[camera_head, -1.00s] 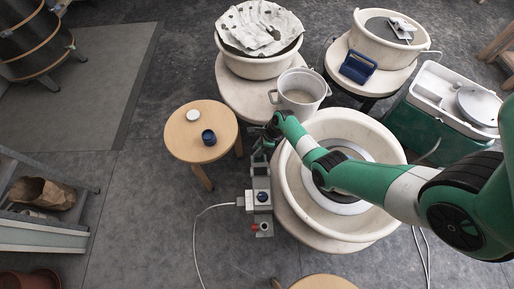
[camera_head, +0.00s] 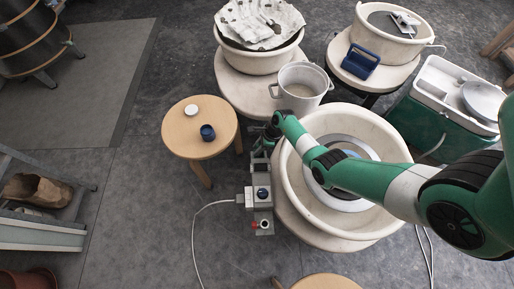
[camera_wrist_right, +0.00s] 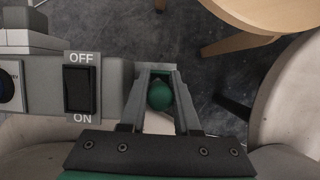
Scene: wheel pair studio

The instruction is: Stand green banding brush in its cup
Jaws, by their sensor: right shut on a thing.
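My right gripper (camera_head: 259,146) is beside the left rim of the large wheel basin, partly hidden by my own wrist in the head view. In the right wrist view, its two fingers (camera_wrist_right: 157,78) are shut on a green rounded thing, seen end-on, which looks like the handle end of the green banding brush (camera_wrist_right: 160,95). The rest of the brush is hidden. A small dark blue cup (camera_head: 208,132) stands upright on the round wooden stool (camera_head: 180,142), left of the gripper and apart from it. My left gripper is out of view.
A small white round thing (camera_head: 192,109) is on the stool behind the cup. The grey switch box (camera_head: 263,203) is close to the gripper. The cream wheel basin (camera_head: 296,200) is to its right. A pale bucket (camera_head: 302,91) stands behind. Grey floor lies open at left.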

